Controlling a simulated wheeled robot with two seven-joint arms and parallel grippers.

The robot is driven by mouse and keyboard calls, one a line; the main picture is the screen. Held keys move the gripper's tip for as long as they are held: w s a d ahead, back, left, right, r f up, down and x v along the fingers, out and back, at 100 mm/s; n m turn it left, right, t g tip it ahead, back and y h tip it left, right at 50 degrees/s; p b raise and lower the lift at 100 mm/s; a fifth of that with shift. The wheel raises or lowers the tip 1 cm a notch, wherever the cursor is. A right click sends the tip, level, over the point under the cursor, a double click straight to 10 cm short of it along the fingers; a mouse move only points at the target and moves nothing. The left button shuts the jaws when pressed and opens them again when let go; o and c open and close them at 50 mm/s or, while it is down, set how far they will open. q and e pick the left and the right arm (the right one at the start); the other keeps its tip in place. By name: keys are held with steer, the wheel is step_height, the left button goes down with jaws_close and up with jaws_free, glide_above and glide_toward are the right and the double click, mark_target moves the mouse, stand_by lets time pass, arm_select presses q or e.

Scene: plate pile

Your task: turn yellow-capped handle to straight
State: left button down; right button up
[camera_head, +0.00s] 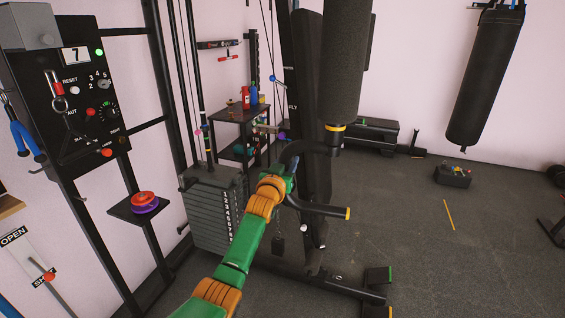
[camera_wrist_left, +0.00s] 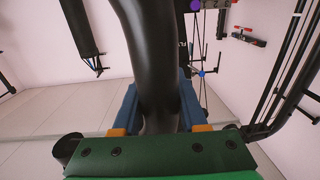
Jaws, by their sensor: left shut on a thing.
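The black handle (camera_head: 322,208) is a bent tubular bar on the weight machine, with a yellow cap (camera_head: 348,214) at its free end, pointing right in the head view. My left gripper (camera_head: 288,172) is at the bent part of the bar, left of the cap. In the left wrist view the thick black bar (camera_wrist_left: 150,50) runs between the blue fingers of my left gripper (camera_wrist_left: 158,112), which is shut on it. The fingertips are partly hidden by the arm in the head view. My right gripper is not in view.
The machine's weight stack (camera_head: 215,205) stands left of the handle, and a black padded roller (camera_head: 345,60) hangs above it. A control panel (camera_head: 75,95) and a small shelf with a red button (camera_head: 144,198) are at left. The floor (camera_head: 420,230) at right is mostly clear.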

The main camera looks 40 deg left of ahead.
arm_select(q)
steer(key=shift+d+f, duration=0.2)
steer(key=shift+f, duration=0.05)
stand_by(0.5)
steer(key=c, duration=0.8)
jaws_free()
steer(key=shift+w, duration=0.1)
steer(key=o, duration=0.4)
steer(key=shift+w+d, duration=0.15)
steer(key=shift+d, duration=0.1)
steer(key=shift+c, duration=0.2)
steer(key=shift+w+d, duration=0.15)
steer(key=shift+w, duration=0.05)
